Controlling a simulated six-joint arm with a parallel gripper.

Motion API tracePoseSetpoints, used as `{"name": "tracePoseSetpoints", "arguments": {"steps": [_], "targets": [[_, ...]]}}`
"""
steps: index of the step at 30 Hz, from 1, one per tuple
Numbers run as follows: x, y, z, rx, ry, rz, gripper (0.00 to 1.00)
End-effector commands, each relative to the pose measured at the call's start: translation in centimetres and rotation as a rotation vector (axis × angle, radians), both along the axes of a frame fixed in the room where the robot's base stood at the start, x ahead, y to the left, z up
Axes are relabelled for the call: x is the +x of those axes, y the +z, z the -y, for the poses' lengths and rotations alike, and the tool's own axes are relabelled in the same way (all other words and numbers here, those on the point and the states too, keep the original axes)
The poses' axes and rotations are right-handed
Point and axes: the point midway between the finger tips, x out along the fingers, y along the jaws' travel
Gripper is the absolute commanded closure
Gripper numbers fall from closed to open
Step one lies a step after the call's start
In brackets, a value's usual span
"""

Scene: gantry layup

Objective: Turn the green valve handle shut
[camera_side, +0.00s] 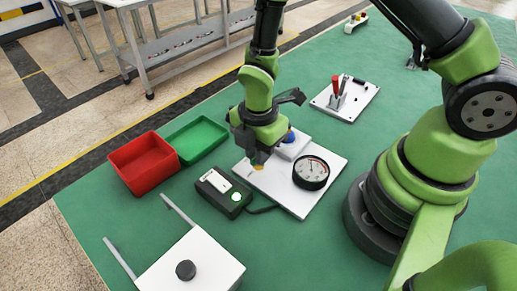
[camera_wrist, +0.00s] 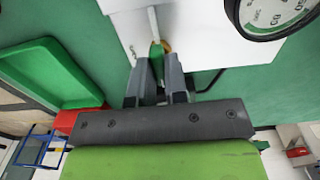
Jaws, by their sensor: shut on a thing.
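The green valve handle (camera_wrist: 155,50) shows between my fingertips in the wrist view, with a bit of brass-coloured fitting beside it. My gripper (camera_wrist: 159,62) is shut on the handle; it also shows in the side view (camera_side: 258,160), low over the white valve plate (camera_side: 292,200). In the side view my gripper hides most of the handle, and only a small green and brass part shows below the fingers. How far the handle is turned cannot be told.
A round gauge (camera_side: 311,172) and a grey block with a blue knob (camera_side: 290,136) stand close by on the plate. A black box with a lit green button (camera_side: 235,197), a red bin (camera_side: 144,162) and a green tray (camera_side: 202,139) are left. A white box (camera_side: 190,265) is in front.

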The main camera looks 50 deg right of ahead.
Motion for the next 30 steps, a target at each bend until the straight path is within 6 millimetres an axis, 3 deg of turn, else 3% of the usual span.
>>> {"name": "tracePoseSetpoints", "arguments": {"steps": [4, 5, 7, 8, 19, 30], "targets": [[0.0, 0.0, 0.1, -0.001, 0.004, -0.001, 1.0], [0.0, 0.0, 0.1, -0.001, 0.004, -0.001, 0.79], [0.0, 0.0, 0.1, -0.001, 0.003, -0.001, 0.63], [0.0, 0.0, 0.1, -0.001, 0.003, -0.001, 0.61], [0.1, 0.7, 0.0, 0.0, 0.002, 0.003, 0.61], [0.1, 7.0, 0.0, 0.001, 0.001, 0.007, 0.61]]}}
